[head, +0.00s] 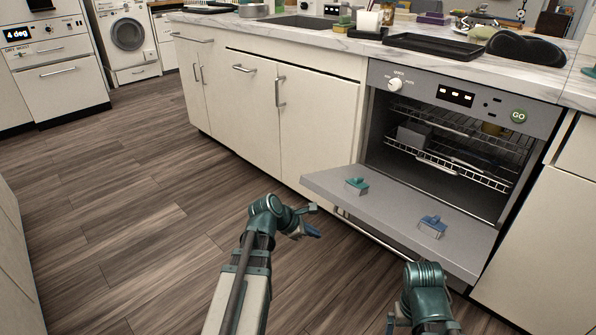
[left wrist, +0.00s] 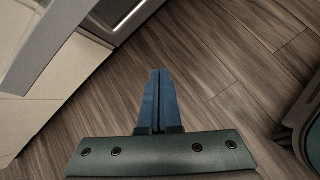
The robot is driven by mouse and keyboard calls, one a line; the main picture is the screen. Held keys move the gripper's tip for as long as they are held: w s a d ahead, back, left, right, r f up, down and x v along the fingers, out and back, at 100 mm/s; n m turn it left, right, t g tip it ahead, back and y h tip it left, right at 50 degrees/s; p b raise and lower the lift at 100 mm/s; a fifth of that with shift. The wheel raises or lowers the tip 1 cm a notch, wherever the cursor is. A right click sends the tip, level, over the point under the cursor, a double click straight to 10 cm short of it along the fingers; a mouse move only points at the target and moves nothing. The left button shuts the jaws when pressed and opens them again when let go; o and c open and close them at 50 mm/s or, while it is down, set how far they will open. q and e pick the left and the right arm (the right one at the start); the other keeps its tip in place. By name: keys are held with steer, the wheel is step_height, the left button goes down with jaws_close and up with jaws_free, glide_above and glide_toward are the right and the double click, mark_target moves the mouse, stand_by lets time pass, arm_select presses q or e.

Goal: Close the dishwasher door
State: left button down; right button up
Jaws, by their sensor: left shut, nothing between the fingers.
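The dishwasher (head: 450,100) stands right of centre in the head view. Its grey door (head: 392,208) hangs folded down and open, sloping out over the floor. A grey edge, likely the door's, shows at the upper left there. My right arm is at the bottom right; its fingers are not visible.
Racks (head: 450,150) with items are inside the dishwasher. White cabinets (head: 320,125) stand to its left under a marble counter (head: 300,43). A black tray (head: 435,46) lies on the counter. The wooden floor (head: 130,200) at left is clear.

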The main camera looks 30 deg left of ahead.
arm_select(q)
steer(key=w+a+r+n+t+y+p, duration=0.1)
steer(key=w+a+r+n+t+p, duration=0.15)
steer(key=a+r+n, duration=0.7)
steer(key=w+d+f+m+b, duration=0.2)
steer(key=w+f+b, duration=0.5)
steer(key=f, duration=0.2)
steer(key=shift+w+r+p, duration=0.25)
steer(key=shift+r+p, duration=0.75)
steer(key=shift+p, duration=0.15)
steer(key=shift+w+r+p, duration=0.25)
steer(key=shift+r+p, duration=0.75)
steer(key=shift+p, duration=0.1)
arm_select(e)
steer(key=shift+w+a+r, duration=0.45)
steer(key=shift+a+r, duration=0.2)
steer(key=shift+r, duration=0.15)
